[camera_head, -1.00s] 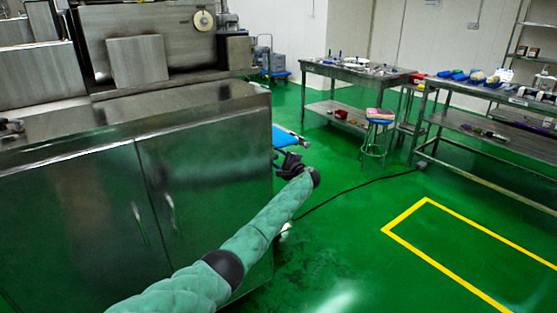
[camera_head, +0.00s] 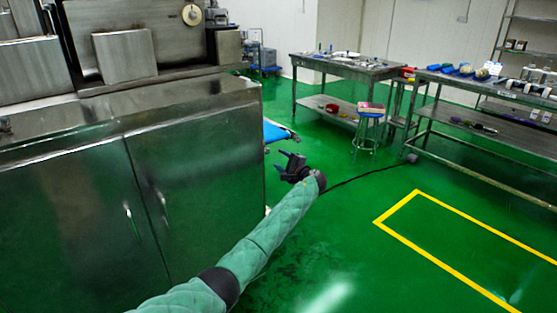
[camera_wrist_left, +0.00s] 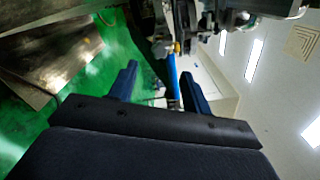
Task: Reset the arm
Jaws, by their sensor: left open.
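My left arm, in a green quilted sleeve, reaches in from the bottom of the head view. My left gripper (camera_head: 282,160) is open and empty, held over the green floor just right of the steel cabinet. In the left wrist view its two blue fingers (camera_wrist_left: 160,88) stand apart with nothing gripped between them. My right gripper is not in view.
The steel machine cabinet (camera_head: 190,180) fills the left side. A blue conveyor end (camera_head: 275,132) sticks out behind the gripper.

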